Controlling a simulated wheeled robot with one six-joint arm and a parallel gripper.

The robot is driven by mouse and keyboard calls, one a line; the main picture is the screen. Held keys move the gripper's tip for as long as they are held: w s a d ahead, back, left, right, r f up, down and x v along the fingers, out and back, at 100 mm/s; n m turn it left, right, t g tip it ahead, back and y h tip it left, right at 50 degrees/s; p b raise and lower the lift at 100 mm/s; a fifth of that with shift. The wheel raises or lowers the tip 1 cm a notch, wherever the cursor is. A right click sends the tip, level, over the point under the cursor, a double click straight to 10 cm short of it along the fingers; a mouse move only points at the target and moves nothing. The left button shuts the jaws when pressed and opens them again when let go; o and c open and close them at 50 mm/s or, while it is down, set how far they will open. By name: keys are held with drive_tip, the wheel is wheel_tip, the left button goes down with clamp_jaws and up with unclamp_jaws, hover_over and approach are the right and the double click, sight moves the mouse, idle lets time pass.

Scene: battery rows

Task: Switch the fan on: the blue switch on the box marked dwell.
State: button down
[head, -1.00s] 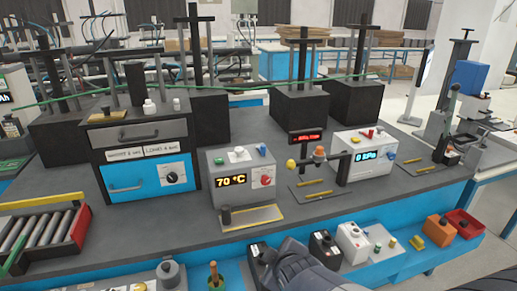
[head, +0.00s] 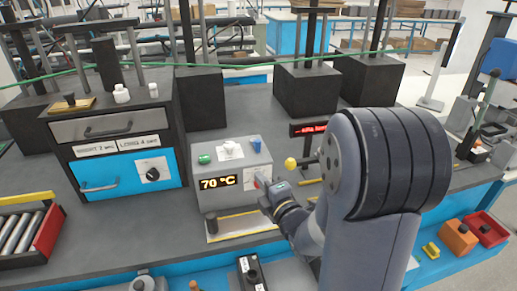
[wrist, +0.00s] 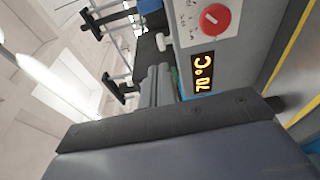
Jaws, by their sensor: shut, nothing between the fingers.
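A grey box (head: 207,176) with an orange 70 °C display stands on the bench in the head view. On its top are a green switch (head: 204,159), a white part (head: 231,149) and a blue switch (head: 256,143). I cannot read the word dwell on any box. My gripper (head: 266,193) is in front of the box's right side, beside its red knob, which my gripper partly covers. In the wrist view the shut, empty fingers (wrist: 160,84) show beside the display, and the red knob (wrist: 215,18) is in clear view.
A dark cabinet (head: 118,125) with a blue drawer stands to the left, and small white bottles sit on it. A yellow ball (head: 290,163) is just right of the grey box. Dark blocks with posts stand behind. My arm hides much of the right side of the bench.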

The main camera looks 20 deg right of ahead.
sight(257, 160)
idle(0.3)
drive_tip(key=p+x, duration=0.3)
drive_tip(key=x, duration=0.7)
drive_tip(key=shift+a+r+p, duration=0.1)
drive_tip(key=shift+r+p, duration=0.05)
drive_tip(key=shift+p, duration=0.25)
drive_tip(key=d, duration=0.1)
drive_tip(key=w+d+p, duration=0.1)
drive_tip(key=d, duration=0.1)
drive_tip(key=shift+w+d+p, duration=0.35)
drive_tip(key=shift+w, duration=0.05)
drive_tip(key=shift+d+b, duration=0.15)
drive_tip(key=shift+b, duration=0.35)
